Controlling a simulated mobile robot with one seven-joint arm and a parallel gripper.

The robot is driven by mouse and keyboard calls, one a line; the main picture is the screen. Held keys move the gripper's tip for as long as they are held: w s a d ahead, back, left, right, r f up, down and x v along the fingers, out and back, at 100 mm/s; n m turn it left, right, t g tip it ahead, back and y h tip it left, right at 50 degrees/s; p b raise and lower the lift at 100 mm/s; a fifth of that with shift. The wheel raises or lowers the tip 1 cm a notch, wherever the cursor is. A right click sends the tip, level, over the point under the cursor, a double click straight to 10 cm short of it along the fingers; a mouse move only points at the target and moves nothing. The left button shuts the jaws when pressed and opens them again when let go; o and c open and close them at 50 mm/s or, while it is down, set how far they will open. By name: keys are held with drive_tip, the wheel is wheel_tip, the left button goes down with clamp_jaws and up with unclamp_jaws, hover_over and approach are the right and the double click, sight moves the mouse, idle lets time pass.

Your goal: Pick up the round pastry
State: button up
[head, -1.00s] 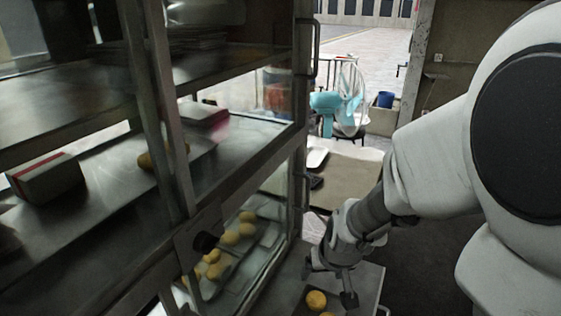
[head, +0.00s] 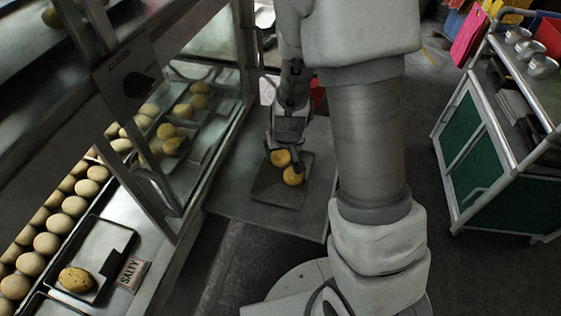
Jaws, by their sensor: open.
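Two round golden pastries lie close together on a dark square tray (head: 272,188) on a low grey table (head: 232,193). The upper pastry (head: 280,158) is directly under my gripper (head: 284,157), and the lower pastry (head: 293,176) is just to its right and nearer. My gripper points down with its fingers apart around or just above the pastries. I cannot tell whether a finger touches either one. Part of the upper pastry is hidden by the gripper.
A glass display case on the left holds trays with several buns (head: 75,206) and a speckled pastry (head: 76,280) beside a "SALTY" sign (head: 133,272). A green trolley (head: 487,150) with metal bowls stands at the right.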

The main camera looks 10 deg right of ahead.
sight(281, 157)
drive_tip(key=b+x, duration=0.2)
drive_tip(key=x, duration=0.4)
drive_tip(key=shift+w+d+f+b, duration=0.15)
drive_tip(key=shift+w+b, duration=0.1)
drive_tip(key=shift+b, duration=0.15)
drive_tip(key=c, duration=1)
drive_tip(key=shift+c, duration=0.2)
wheel_tip(281, 157, up, 5)
drive_tip(key=shift+f+p, duration=0.15)
drive_tip(key=shift+p, duration=1.1)
drive_tip(key=s+d+r+p, duration=0.1)
drive_tip(key=s+d+r, duration=0.5)
drive_tip(key=s+d, duration=0.2)
drive_tip(key=shift+r, duration=0.25)
